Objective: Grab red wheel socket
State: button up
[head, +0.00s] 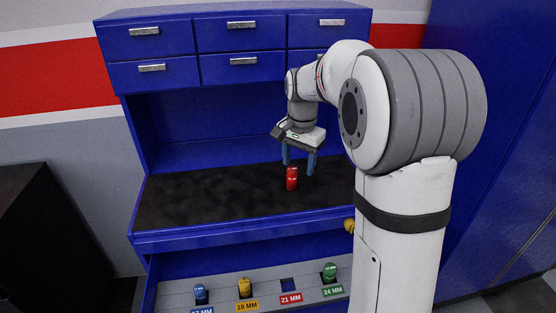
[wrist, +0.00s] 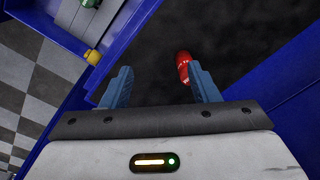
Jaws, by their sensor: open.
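The red wheel socket (head: 292,178) stands upright on the dark worktop of the blue workbench in the head view. It also shows in the wrist view (wrist: 183,66), close to the tip of the right finger. My gripper (head: 299,169) is open above the worktop, its blue fingers pointing down just above and behind the socket. In the wrist view my gripper (wrist: 163,84) has nothing between its fingers, and the socket lies nearer the right finger than the left. I cannot tell whether that finger touches the socket.
The open drawer (head: 262,283) below holds blue (head: 200,294), yellow (head: 245,287) and green (head: 330,273) sockets, with an empty slot (head: 288,284) at the red 21 MM label. Blue drawers (head: 230,34) hang above. The worktop's left side (head: 200,197) is clear.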

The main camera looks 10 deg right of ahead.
aim_at(293, 168)
jog(key=w+m, duration=0.1)
jog(key=w, duration=0.1)
jog(key=w+f+p, duration=0.1)
jog(key=w, duration=0.1)
jog(key=w+m, duration=0.1)
jog(key=w, duration=0.2)
jog(key=shift+a+f+m+g, duration=0.15)
jog(key=shift+f+m+g, duration=0.05)
jog(key=shift+m+g, duration=0.1)
jog(key=shift+w+f, duration=0.15)
jog(key=shift+f, duration=0.15)
jog(key=f, duration=0.2)
jog(key=f+p, duration=0.1)
jog(key=f, duration=0.2)
jog(key=f+p, duration=0.1)
jog(key=f, duration=0.1)
jog(key=shift+d+f, duration=0.15)
jog(key=shift+d, duration=0.15)
jog(key=c, duration=1.1)
jog(key=shift+c, duration=0.2)
